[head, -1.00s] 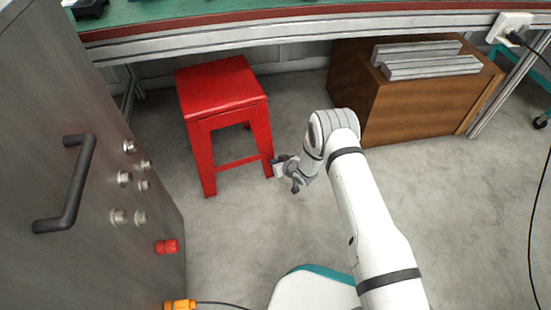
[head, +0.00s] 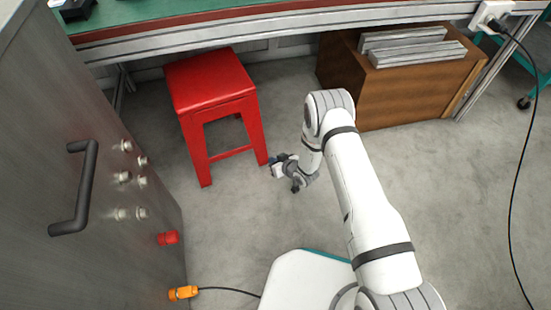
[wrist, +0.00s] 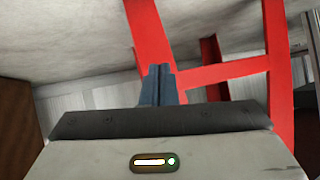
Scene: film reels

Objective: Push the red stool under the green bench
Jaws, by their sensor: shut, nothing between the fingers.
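The red stool (head: 212,84) stands upright on the floor in the head view, its seat close against the lower front edge of the green bench (head: 300,10). I cannot tell how much of the seat is beneath the bench top. My gripper (head: 272,163) is low, just right of the stool's near right leg, with a small gap between them in the picture. In the wrist view, my gripper (wrist: 158,85) is shut and empty, its fingertips in front of the red stool's leg and crossbar (wrist: 217,73). Contact cannot be told there.
A metal cabinet (head: 60,130) with a black handle and knobs stands close on the left. A brown wooden box (head: 400,95) with metal bars on top sits under the bench to the right. The floor between is clear.

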